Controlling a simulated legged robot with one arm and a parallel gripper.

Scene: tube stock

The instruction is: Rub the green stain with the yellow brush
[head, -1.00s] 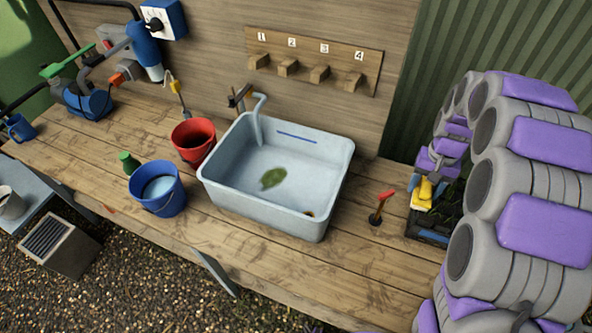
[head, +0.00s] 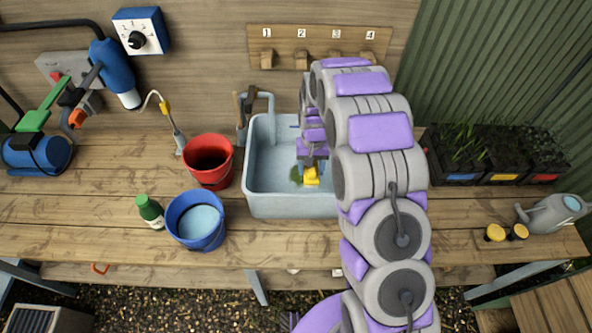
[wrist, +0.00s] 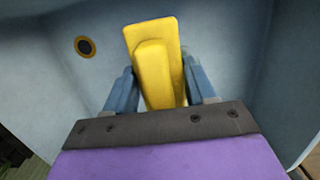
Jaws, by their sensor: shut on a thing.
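The yellow brush (head: 311,176) is between the fingers of my gripper (head: 312,163), down inside the pale blue sink (head: 262,202). In the wrist view, the brush (wrist: 152,60) sits between the two blue-grey fingers of my gripper (wrist: 160,88), which is shut on it. The green stain (head: 295,174) is on the sink floor. It shows just left of the brush in the head view and is partly hidden by the brush and gripper. Whether the brush touches the sink floor cannot be told. The stain does not show in the wrist view.
The drain (wrist: 85,46) shows in the wrist view. A red bucket (head: 209,160), a blue bucket (head: 196,220) and a green bottle (head: 150,211) stand left of the sink. Planters (head: 500,155) and a watering can (head: 556,213) stand right. My arm hides the sink's right side.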

